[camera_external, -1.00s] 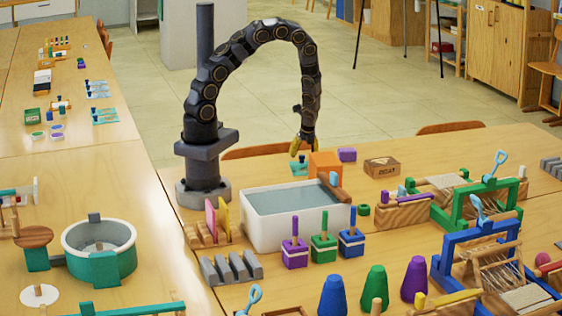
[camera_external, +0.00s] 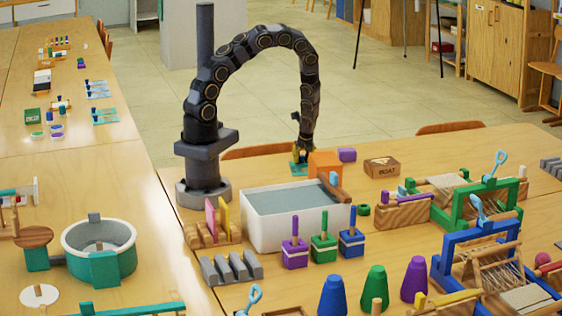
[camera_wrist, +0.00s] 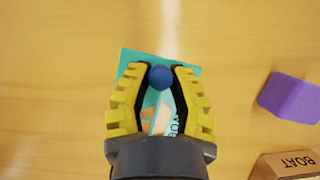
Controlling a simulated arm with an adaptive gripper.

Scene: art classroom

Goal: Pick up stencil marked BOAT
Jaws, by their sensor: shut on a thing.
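A flat teal stencil (camera_wrist: 190,73) with a round blue knob (camera_wrist: 160,77) lies under my gripper in the wrist view. White and orange shapes and some partly hidden letters show on it; I cannot read the whole word. It shows in the external view as a teal patch (camera_external: 299,169) behind the white tub. My gripper (camera_wrist: 160,70) is shut on the knob, one yellow finger on each side. I cannot tell whether the stencil is clear of the table. The word BOAT shows on a wooden box (camera_external: 382,167), also at the wrist view's lower right (camera_wrist: 286,165).
A white tub (camera_external: 290,233) is in front. Bare table lies behind the BOAT box. Several stamps and looms crowd the front right.

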